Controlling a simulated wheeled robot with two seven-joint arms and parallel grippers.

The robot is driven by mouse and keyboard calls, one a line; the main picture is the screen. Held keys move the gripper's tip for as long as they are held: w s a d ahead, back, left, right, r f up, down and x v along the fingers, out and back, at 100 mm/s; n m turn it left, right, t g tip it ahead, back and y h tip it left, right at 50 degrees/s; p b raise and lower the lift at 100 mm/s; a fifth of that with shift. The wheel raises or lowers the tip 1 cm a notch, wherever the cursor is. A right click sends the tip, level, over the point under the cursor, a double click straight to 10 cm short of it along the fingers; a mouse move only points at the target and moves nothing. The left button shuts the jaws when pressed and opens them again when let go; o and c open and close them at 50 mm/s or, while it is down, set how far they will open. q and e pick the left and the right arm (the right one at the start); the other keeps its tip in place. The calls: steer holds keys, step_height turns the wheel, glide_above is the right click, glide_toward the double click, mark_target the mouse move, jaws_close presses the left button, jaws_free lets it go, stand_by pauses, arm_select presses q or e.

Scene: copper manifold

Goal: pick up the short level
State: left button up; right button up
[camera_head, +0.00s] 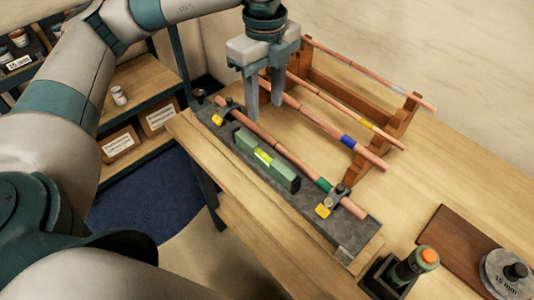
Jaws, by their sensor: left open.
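The short level (267,161) is a green bar with a bright yellow-green vial in its middle. It lies on a dark grey slab, along the near side of a copper pipe (287,154). My left gripper (264,112) points down with its two fingers apart and nothing seen between them. In the picture it is above the level, near the pipe's upper-left part; its exact height over the slab is hard to tell. My right gripper is not in view.
Yellow-marked clamps (324,210) hold the pipe on the slab (350,236). A wooden rack (397,133) with several copper pipes stands behind. Shelves (140,85) stand left.

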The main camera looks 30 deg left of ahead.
arm_select(q)
steer(key=p, duration=0.5)
glide_above(266, 152)
step_height(266, 152, down, 11)
steer(key=shift+s, duration=0.15)
steer(key=shift+f, duration=0.6)
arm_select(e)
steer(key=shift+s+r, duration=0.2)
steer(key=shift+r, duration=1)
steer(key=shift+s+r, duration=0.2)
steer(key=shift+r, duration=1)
